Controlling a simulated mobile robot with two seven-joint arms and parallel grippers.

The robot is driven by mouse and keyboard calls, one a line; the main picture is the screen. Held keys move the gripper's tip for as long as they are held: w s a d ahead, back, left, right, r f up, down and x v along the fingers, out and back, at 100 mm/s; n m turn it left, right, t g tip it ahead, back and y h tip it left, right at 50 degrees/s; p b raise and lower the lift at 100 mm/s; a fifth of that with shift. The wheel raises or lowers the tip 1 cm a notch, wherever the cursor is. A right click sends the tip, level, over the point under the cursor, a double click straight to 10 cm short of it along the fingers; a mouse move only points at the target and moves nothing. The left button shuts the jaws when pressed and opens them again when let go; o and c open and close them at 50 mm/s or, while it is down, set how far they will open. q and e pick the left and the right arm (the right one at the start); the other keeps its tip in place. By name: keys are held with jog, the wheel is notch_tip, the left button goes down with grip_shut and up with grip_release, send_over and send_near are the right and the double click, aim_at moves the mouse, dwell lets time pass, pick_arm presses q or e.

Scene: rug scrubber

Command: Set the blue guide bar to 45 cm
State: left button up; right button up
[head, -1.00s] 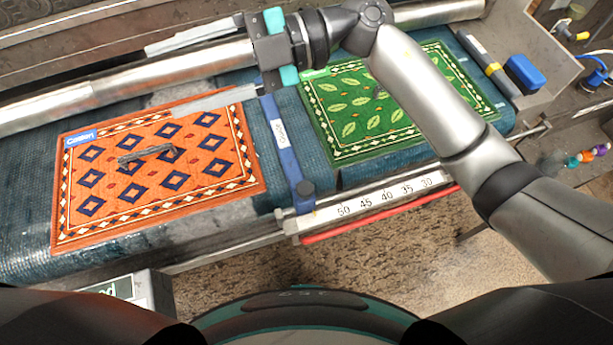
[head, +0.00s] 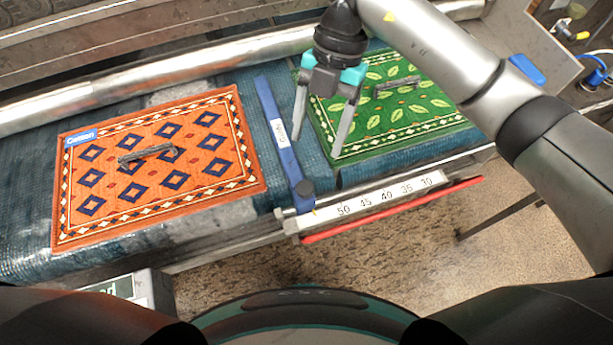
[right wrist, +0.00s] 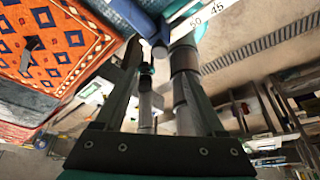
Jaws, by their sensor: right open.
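The blue guide bar (head: 285,152) lies across the belt between the two rugs, with a "Guide" label and a dark knob (head: 305,189) at its front end. That end stands just left of the 50 mark on the white scale (head: 388,196), which reads 50 to 30 from left to right. My right gripper (head: 317,150) is open and empty, pointing down just right of the bar, apart from it in the head view. The right wrist view shows the bar (right wrist: 132,16) and scale (right wrist: 225,12) beyond the fingers (right wrist: 160,45). My left gripper is not in view.
An orange rug (head: 150,195) lies left of the bar and a green rug (head: 375,135) lies right, each with a grey handle-like piece on top. A red rail (head: 390,210) runs below the scale. A steel roller (head: 170,70) spans the back.

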aim_at(306, 187)
jog(key=x, duration=1)
jog(key=shift+s+a+f, duration=0.15)
jog(key=shift+f, duration=0.2)
grip_shut()
dwell(0.8)
